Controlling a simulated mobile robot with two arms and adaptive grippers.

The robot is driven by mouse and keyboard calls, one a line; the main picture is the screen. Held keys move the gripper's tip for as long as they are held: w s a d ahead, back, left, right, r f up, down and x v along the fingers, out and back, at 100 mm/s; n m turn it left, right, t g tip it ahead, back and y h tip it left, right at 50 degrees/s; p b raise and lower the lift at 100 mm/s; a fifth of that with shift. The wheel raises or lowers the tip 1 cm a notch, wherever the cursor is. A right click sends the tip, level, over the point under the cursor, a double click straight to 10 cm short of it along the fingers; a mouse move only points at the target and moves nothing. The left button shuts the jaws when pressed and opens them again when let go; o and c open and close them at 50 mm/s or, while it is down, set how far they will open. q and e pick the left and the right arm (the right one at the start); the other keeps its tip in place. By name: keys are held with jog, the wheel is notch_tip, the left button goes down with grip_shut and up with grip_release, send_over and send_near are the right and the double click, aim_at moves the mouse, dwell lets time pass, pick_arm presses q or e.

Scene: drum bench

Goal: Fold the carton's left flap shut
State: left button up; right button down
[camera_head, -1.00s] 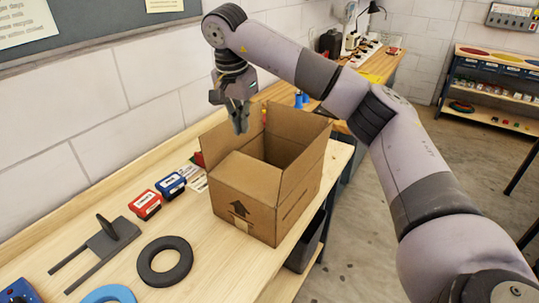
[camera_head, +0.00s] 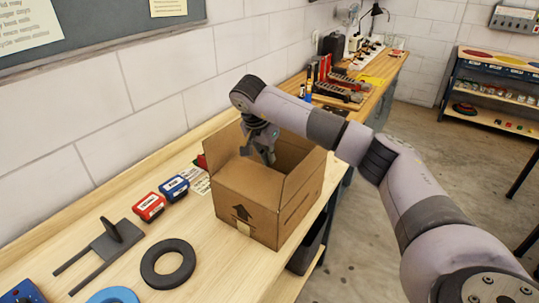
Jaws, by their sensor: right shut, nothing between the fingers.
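The open cardboard carton (camera_head: 250,215) stands upright on the wooden bench, with a dark arrow on its front. Its left flap (camera_head: 223,148) stands up along the left side. The right flap (camera_head: 303,173) also stands up, and the front flap (camera_head: 245,173) lies inward over the front of the opening. My right gripper (camera_head: 258,157) is shut and empty. It points down over the carton's opening, just right of the left flap; I cannot tell whether they touch. My right arm hides part of the carton's far side. My left gripper is not in view.
Left of the carton lie a blue box (camera_head: 174,188), a red box (camera_head: 148,206), a dark ring (camera_head: 168,263) and a grey forked tool (camera_head: 103,243). A wall (camera_head: 150,85) runs behind the bench. Red tools (camera_head: 345,85) stand farther along. Bare bench (camera_head: 215,275) lies in front of the carton.

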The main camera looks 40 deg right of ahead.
jog(key=shift+d+f, duration=0.1)
jog(key=shift+f, duration=0.5)
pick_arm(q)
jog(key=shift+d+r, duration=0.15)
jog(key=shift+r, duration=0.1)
pick_arm(e)
jog(key=shift+w+f, duration=0.1)
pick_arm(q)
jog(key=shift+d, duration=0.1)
pick_arm(e)
jog(key=shift+w+d+f+y, duration=0.1)
jog(key=shift+d+f+y, duration=0.2)
jog(key=shift+f+y, duration=0.4)
jog(key=shift+a+r, duration=0.1)
